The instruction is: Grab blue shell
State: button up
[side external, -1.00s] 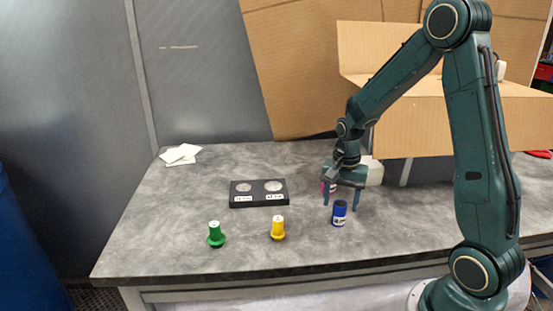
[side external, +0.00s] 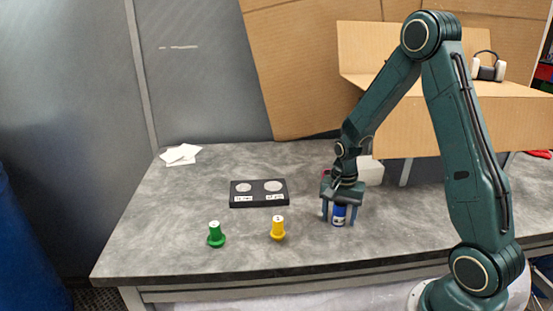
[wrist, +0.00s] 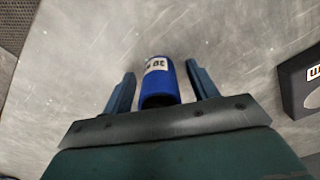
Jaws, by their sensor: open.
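The blue shell (side external: 339,214) stands on the grey table, a small blue cylinder with a white label. In the wrist view the blue shell (wrist: 160,82) lies between the two fingers, with a gap on each side. My gripper (side external: 339,217) is open and lowered around the shell. In the wrist view the fingers of my gripper (wrist: 161,84) are spread apart and do not touch it. The top of the shell is hidden by my gripper in the side view.
A yellow piece (side external: 278,229) and a green piece (side external: 216,235) stand left of the shell. White papers (side external: 180,154) lie at the back left. A white block (side external: 371,172) is behind my gripper.

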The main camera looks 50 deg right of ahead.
jog(key=c, duration=1.1)
jog(key=shift+r, duration=0.15)
notch_tip(320, 180, up, 20)
dwell(0.4)
dwell(0.4)
